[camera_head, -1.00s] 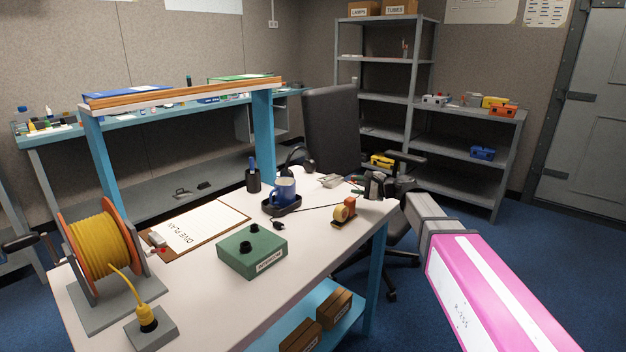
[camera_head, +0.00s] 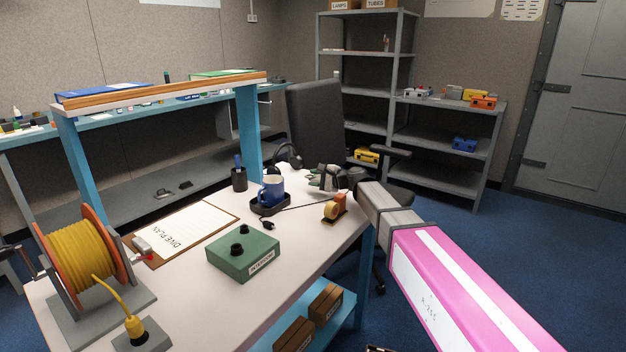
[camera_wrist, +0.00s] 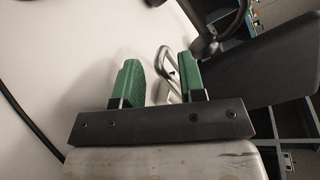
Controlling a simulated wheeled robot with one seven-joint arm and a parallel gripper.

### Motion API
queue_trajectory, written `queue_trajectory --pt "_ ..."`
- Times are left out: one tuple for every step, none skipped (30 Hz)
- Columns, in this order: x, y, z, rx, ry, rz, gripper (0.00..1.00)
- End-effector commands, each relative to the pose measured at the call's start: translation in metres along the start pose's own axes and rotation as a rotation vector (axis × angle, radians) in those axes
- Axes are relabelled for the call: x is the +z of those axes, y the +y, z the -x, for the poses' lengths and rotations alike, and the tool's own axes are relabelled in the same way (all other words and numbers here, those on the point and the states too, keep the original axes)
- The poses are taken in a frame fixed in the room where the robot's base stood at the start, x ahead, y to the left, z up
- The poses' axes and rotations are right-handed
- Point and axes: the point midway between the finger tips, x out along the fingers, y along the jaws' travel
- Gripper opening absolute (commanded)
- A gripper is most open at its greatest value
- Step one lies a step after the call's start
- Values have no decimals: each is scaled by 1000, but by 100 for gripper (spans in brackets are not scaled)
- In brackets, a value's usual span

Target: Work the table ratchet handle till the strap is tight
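The metal loop of what looks like the ratchet handle (camera_wrist: 164,62) shows in the wrist view, between my green fingertips and nearer the right one. My gripper (camera_wrist: 159,78) is open, with a clear gap on the left side of the loop. I cannot tell whether the right finger touches the loop. In the head view my gripper (camera_head: 322,178) is low over the far right corner of the white table (camera_head: 185,287) and mostly covers the ratchet. The strap cannot be made out in either view.
A green intercom box (camera_head: 243,257) and yellow cable reel (camera_head: 80,262) stand farther left. An office chair (camera_head: 316,124) stands behind.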

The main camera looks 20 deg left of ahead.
Motion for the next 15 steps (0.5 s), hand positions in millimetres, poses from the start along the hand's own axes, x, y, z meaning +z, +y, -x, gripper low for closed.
queue_trajectory --pt "0 0 -5 0 -1 0 37" --pt "0 0 -6 0 -1 0 37" --pt "0 0 -8 0 -1 0 37" --pt "0 0 -9 0 -1 0 37" --pt "0 0 -9 0 -1 0 37" --pt "0 0 -10 0 -1 0 37" --pt "0 0 -10 0 -1 0 37" --pt "0 0 -10 0 -1 0 37" --pt "1 0 -10 0 -1 0 37" --pt "1 0 -10 0 -1 0 37" --pt "0 0 -10 0 -1 0 37" --pt "0 0 -10 0 -1 0 37" --pt "0 0 -9 0 -1 0 34" --pt "0 0 -9 0 -1 0 24" --pt "0 0 -9 0 -1 0 11"
